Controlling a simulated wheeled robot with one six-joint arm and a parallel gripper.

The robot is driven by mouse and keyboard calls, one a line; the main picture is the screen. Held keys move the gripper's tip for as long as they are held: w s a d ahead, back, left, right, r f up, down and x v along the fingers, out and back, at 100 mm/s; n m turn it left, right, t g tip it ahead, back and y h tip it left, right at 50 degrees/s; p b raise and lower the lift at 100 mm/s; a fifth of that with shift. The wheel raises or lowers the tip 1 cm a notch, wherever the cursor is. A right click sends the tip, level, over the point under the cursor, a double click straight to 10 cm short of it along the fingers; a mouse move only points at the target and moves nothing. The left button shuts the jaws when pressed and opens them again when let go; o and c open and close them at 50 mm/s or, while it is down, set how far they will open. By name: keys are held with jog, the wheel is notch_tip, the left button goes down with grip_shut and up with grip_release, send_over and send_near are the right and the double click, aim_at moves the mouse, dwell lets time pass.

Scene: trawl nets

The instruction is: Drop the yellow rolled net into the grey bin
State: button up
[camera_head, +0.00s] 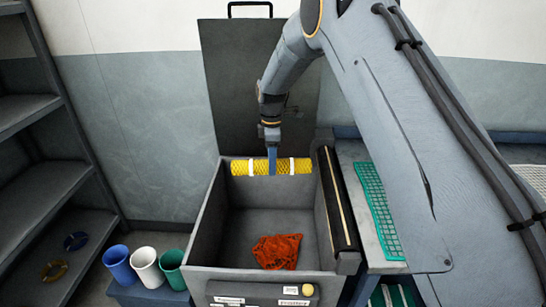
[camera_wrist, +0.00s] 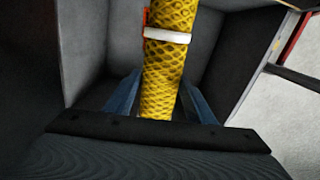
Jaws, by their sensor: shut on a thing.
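The yellow rolled net (camera_head: 256,167) is a long roll with two white bands. It lies level across the far part of the grey bin's opening in the head view, and it also shows in the wrist view (camera_wrist: 163,80). My gripper (camera_head: 272,160) is shut on the middle of the roll, with a blue finger on each side of it in the wrist view (camera_wrist: 160,100). The grey bin (camera_head: 205,225) is open, its dark lid (camera_head: 238,90) raised at the back. The head view does not clearly show the roll's height above the rim.
An orange-red net (camera_head: 275,250) lies on the bin floor. Blue, white and green cups (camera_head: 145,262) stand left of the bin, near a dark shelf (camera_head: 28,190). A table with a green net (camera_head: 378,205) is on the right.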

jog(key=shift+f+b, duration=0.3)
jog(key=shift+f, duration=1.05)
jog(key=o, duration=1.5)
jog(key=shift+o, duration=0.2)
notch_tip(320, 180, up, 7)
jog(key=shift+f+b, duration=0.15)
jog(key=shift+b, duration=1.1)
jog(key=shift+r, duration=0.55)
jog(key=shift+s+d, duration=0.1)
